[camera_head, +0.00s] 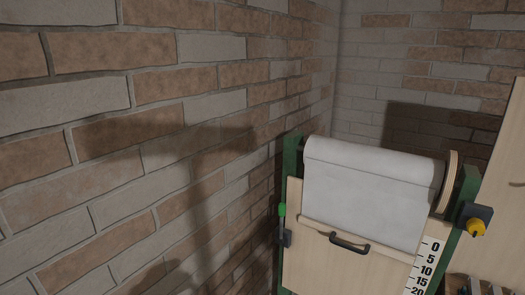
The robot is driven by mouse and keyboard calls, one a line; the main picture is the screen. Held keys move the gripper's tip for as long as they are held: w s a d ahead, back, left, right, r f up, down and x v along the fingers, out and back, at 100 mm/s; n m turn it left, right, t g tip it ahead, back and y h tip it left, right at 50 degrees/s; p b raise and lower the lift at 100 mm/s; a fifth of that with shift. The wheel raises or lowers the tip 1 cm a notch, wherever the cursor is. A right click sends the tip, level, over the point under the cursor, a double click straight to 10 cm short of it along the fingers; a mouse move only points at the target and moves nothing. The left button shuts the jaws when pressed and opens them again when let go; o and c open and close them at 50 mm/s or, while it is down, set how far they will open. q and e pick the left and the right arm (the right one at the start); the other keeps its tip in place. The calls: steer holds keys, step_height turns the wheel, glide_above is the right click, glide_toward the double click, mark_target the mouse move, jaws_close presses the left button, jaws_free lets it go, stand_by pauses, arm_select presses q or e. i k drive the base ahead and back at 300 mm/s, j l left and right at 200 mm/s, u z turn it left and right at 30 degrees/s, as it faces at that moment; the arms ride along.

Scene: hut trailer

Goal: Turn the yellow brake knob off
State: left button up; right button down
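The yellow brake knob (476,227) sits on a dark square mount at the right side of a green-framed wooden stand, near the right edge of the head view. It is small here, and its exact turn position cannot be told. The stand carries a wide white roll (370,185) across its top, with a round wooden disc (446,185) at the roll's right end. Neither of my grippers shows in the head view.
A brick wall fills the left, with a shadow on it. The stand's wooden front panel (315,262) has a dark handle (349,242) and a number scale (424,268). A green knob (282,209) is on its left side. A wooden board (500,185) leans at the right.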

mark_target(475, 228)
steer(key=z, duration=1.5)
